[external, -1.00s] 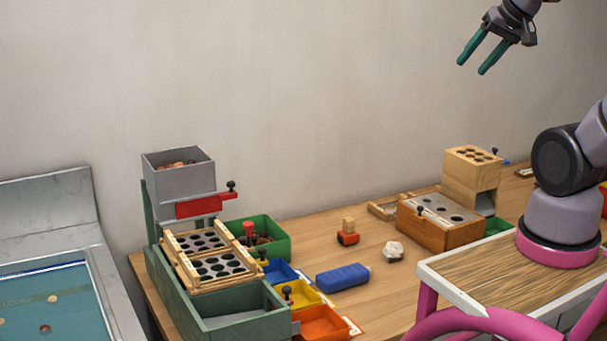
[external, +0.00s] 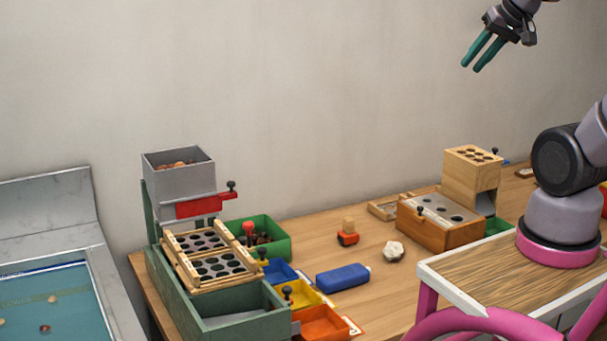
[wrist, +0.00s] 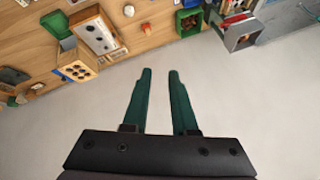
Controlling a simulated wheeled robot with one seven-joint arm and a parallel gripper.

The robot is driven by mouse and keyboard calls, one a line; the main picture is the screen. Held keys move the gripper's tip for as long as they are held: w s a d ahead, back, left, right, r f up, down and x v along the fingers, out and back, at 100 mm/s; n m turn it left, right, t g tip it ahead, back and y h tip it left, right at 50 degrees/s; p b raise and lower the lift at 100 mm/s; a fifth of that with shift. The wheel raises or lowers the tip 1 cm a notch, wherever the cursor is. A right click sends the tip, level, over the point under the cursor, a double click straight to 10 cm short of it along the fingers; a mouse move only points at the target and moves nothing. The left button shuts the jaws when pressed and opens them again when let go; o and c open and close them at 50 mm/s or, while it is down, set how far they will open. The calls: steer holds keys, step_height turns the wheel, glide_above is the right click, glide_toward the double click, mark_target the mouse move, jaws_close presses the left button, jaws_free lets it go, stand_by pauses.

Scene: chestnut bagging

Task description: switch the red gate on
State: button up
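The red gate (external: 199,206) is a flat red plate on the front of the grey hopper (external: 181,183), at the left in the external view. A dark knob (external: 231,187) stands at the gate's right end. Brown chestnuts (external: 177,165) lie in the hopper. My gripper (external: 470,68) is high at the upper right, far from the gate and above the table. Its two teal fingers are apart with nothing between them. They also show empty in the wrist view (wrist: 160,75).
A green bin (external: 284,245), a blue block (external: 342,277), a white lump (external: 393,251) and a wooden box (external: 431,236) are on the table. The air between gripper and hopper is clear.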

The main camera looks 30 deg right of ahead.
steer(key=shift+w+a+r, duration=0.1)
steer(key=shift+w+r, duration=0.05)
steer(key=shift+w, duration=0.2)
jaws_close()
steer(key=w+a+f+n+g+h, duration=0.1)
steer(key=w+a+n+g, duration=0.1)
steer(key=w+a, duration=0.75)
steer(key=w+a+f+n+g+h, duration=0.15)
steer(key=w+a, duration=0.45)
steer(key=w, duration=0.7)
steer(key=w+a+f+n, duration=0.1)
steer(key=a+f, duration=0.5)
steer(key=a, duration=0.4)
steer(key=w+a+f+n+t+h, duration=0.1)
steer(key=w+a+f+n, duration=0.1)
steer(key=a+f, duration=0.5)
steer(key=w+a+f+n+t+h, duration=0.1)
steer(key=a+f, duration=0.5)
steer(key=a, duration=0.9)
steer(key=shift+w+a+f+n, duration=0.2)
steer(key=shift+w+f+n, duration=0.2)
steer(key=shift+n, duration=0.15)
steer(key=shift+t, duration=0.25)
